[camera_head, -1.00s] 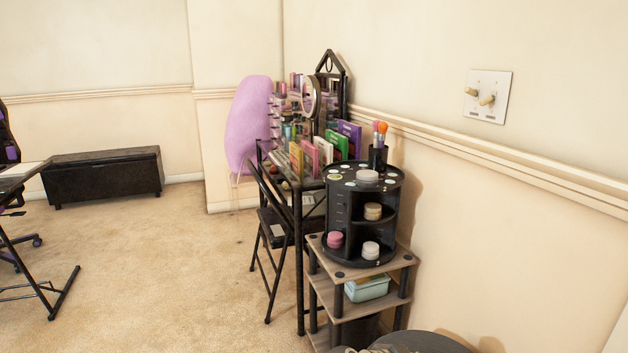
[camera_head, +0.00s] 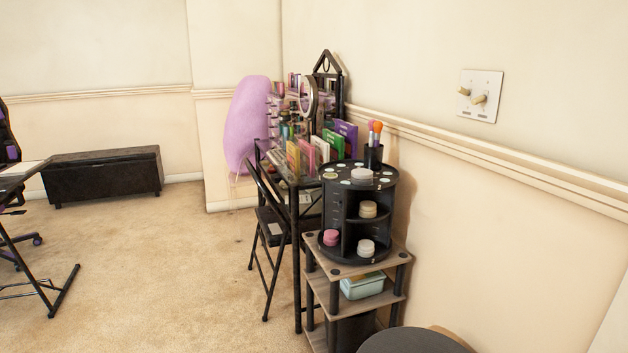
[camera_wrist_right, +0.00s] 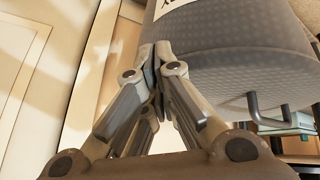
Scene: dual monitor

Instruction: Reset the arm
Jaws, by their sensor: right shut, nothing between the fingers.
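My right gripper (camera_wrist_right: 155,62) shows in the right wrist view with its fingers together and nothing between them. Its fingertips are in front of a grey woven round container (camera_wrist_right: 240,60) with a white label; I cannot tell whether they touch. In the head view neither gripper shows.
A dark round top (camera_head: 415,342) is at the bottom edge. Behind it stands a small shelf (camera_head: 350,268) with a black cosmetics organizer (camera_head: 338,205). A crowded vanity (camera_head: 296,175) with a folding chair (camera_head: 266,225) stands beyond. Carpet (camera_head: 150,270) on the left is open.

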